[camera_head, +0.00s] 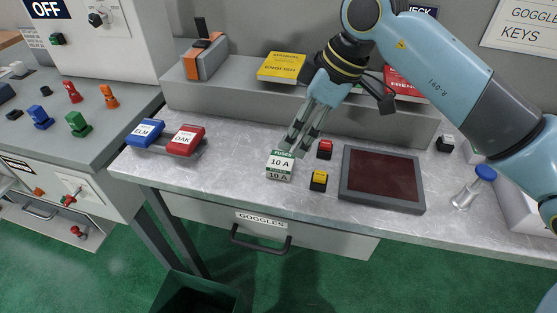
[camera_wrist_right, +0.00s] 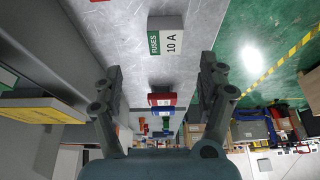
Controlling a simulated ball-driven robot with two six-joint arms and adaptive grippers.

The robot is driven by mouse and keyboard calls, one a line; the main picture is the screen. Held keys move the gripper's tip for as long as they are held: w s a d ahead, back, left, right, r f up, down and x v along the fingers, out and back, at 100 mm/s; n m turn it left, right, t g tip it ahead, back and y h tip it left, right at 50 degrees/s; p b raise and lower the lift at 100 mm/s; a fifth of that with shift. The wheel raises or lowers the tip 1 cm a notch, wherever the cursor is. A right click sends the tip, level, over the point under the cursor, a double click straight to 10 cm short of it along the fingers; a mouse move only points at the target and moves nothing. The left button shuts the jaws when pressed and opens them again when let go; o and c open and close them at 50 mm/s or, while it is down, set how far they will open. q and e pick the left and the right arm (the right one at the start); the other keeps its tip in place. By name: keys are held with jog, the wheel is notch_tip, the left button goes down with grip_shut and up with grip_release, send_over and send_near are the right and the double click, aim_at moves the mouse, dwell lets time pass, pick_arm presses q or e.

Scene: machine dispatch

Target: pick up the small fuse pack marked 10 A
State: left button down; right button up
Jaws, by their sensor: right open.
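The small fuse pack (camera_head: 280,168), white with a green "FUSES" band and marked 10 A, stands on the grey metal bench near its front edge. In the right wrist view the pack (camera_wrist_right: 167,40) shows beyond the fingertips, near the top of the picture. My right gripper (camera_head: 297,149) reaches down from the upper right, its tips just behind and to the right of the pack. In the wrist view the right gripper (camera_wrist_right: 161,80) has its fingers spread, with nothing between them. In the head view I cannot tell whether the tips touch the pack. My left gripper is not in view.
A red-and-black block (camera_head: 325,149) and a yellow-and-black block (camera_head: 319,181) stand close right of the pack. A dark red tray (camera_head: 345,189) lies farther right. Blue and red labelled items (camera_head: 186,140) sit left. A shelf (camera_head: 235,98) with books runs behind.

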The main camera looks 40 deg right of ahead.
aim_at(282, 160)
jog(key=x, duration=0.3)
jog(key=shift+w+a+f, duration=0.1)
jog(key=shift+a+f, duration=0.1)
jog(key=x, duration=0.4)
jog(key=shift+s+a+f, duration=0.1)
jog(key=shift+s+f, duration=0.15)
jog(key=shift+s, duration=0.1)
jog(key=shift+w+a+f, duration=0.1)
jog(key=shift+w+f, duration=0.05)
jog(key=shift+f, duration=0.35)
jog(key=c, duration=1.2)
jog(key=shift+c, duration=0.2)
jog(key=shift+r, duration=0.15)
